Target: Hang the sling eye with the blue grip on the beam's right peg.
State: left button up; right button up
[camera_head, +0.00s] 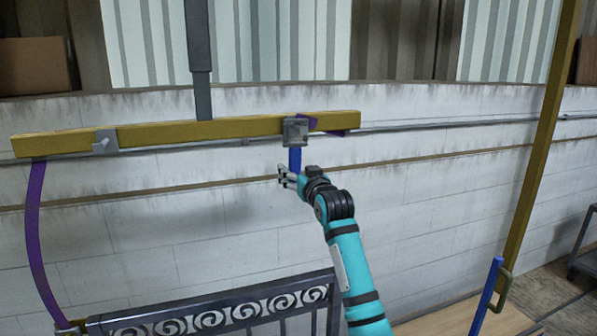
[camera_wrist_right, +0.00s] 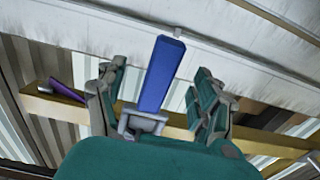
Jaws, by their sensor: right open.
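The yellow beam (camera_head: 215,130) hangs from a grey post in the head view. A grey square eye (camera_head: 295,132) with the blue grip (camera_head: 295,159) below it sits against the beam's right part. The right peg is hidden there, and I cannot tell whether the eye is around it. My right gripper (camera_head: 283,177) is open just below the blue grip. In the right wrist view the blue grip (camera_wrist_right: 163,72) stands between the spread fingers, apart from both. My left gripper is not in view.
A grey peg (camera_head: 105,142) shows on the beam's left part. Another purple sling (camera_head: 36,235) runs from the left end down to the dark scroll gate (camera_head: 215,310). A yellow post (camera_head: 540,140) and a blue bar (camera_head: 487,295) stand at right.

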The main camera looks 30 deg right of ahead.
notch_tip(320, 180, down, 10)
jog(key=b, duration=0.5)
jog(key=shift+f, duration=0.2)
dwell(0.7)
jog(key=p+v, duration=0.4)
jog(key=v, duration=0.7)
dwell(0.5)
jog(key=shift+a, duration=0.1)
dwell(1.3)
